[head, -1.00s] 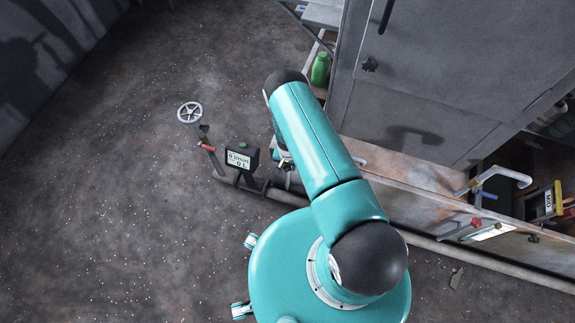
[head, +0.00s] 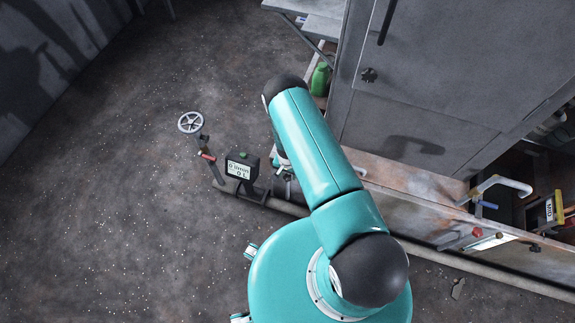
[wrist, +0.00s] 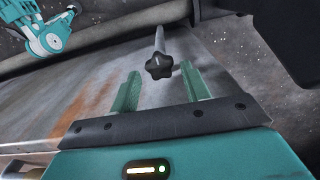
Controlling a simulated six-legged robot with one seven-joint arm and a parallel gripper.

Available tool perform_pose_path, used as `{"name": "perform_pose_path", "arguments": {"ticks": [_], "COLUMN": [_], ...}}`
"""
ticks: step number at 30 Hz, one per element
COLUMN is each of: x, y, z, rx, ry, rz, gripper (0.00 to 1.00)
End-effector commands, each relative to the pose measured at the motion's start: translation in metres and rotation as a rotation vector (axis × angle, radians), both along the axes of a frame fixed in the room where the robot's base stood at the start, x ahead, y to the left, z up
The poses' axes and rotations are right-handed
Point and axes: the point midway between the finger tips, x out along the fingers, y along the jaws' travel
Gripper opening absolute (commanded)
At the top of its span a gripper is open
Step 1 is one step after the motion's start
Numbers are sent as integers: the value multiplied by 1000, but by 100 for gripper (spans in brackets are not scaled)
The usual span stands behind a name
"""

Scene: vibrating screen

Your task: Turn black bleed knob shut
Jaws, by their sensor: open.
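A black star-shaped knob (wrist: 158,67) on a thin grey stem shows in the wrist view, just beyond the fingertips and roughly centred between them. My gripper (wrist: 161,85) is open, with a green finger on each side and nothing between them. The fingers look apart from the knob. In the head view my teal arm hides this knob and most of my gripper.
A grey pipe (head: 290,207) runs along the floor by a flow meter (head: 242,168) and a handwheel (head: 191,122). The grey cabinet (head: 420,95) carries another black knob (head: 369,75). Open floor lies at left.

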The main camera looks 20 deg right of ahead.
Motion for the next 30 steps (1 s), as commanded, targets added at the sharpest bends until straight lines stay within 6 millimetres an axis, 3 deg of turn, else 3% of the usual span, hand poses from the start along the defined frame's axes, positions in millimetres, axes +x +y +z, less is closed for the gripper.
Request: {"name": "perform_pose_path", "arguments": {"ticks": [12,18,30], "x": [1,0,0], "y": [1,0,0], "z": [83,112,122], "rx": [1,0,1], "ry": [-2,0,1], "rz": [1,0,0], "gripper": [47,47,47]}}
